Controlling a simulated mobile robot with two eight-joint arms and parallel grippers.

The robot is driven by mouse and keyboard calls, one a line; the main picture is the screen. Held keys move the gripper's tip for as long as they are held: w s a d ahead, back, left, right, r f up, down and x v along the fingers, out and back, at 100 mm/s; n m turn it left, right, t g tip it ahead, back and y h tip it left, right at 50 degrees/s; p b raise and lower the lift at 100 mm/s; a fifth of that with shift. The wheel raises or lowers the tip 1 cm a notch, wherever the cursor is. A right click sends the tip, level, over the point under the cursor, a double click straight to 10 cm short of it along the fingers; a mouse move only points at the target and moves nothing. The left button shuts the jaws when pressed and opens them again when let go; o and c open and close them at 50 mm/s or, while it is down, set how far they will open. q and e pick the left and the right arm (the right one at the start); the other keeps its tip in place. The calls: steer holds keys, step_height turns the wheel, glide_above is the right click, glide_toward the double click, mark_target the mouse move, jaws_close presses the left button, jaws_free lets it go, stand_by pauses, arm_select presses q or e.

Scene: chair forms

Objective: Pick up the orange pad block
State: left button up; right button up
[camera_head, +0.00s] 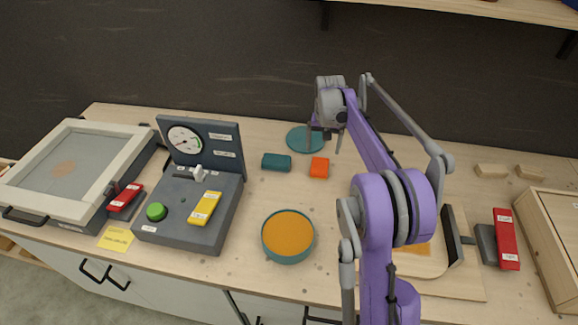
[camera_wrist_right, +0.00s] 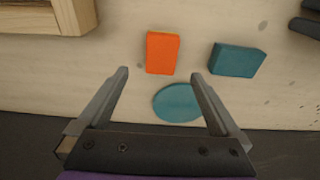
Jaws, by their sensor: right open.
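The orange pad block (camera_head: 319,167) lies on the wooden table in the head view, right of a teal block (camera_head: 276,162). In the right wrist view the orange pad block (camera_wrist_right: 162,53) is beyond the fingertips, with the teal block (camera_wrist_right: 236,60) to its right. My right gripper (camera_head: 325,142) is above the table near the orange block, close to a teal disc (camera_head: 303,139). In the right wrist view its two fingers (camera_wrist_right: 160,73) are spread wide with nothing between them but the teal disc (camera_wrist_right: 178,103) on the table below. My left gripper does not show.
A bowl with orange contents (camera_head: 288,237) is in front. A framed press (camera_head: 70,165) sits far left. A red block (camera_head: 505,240) and wooden box (camera_head: 550,225) are right. A dark wall is behind.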

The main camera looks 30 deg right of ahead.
glide_above(320, 165)
steer(key=f, duration=0.5)
steer(key=shift+s+a+f, duration=0.15)
steer(key=shift+s+a, duration=0.05)
steer(key=shift+s, duration=0.05)
steer(key=f, duration=0.5)
steer(key=shift+w+d+f, duration=0.25)
steer(key=shift+w+f, duration=0.1)
steer(key=shift+f, duration=0.05)
steer(key=c, duration=1.4)
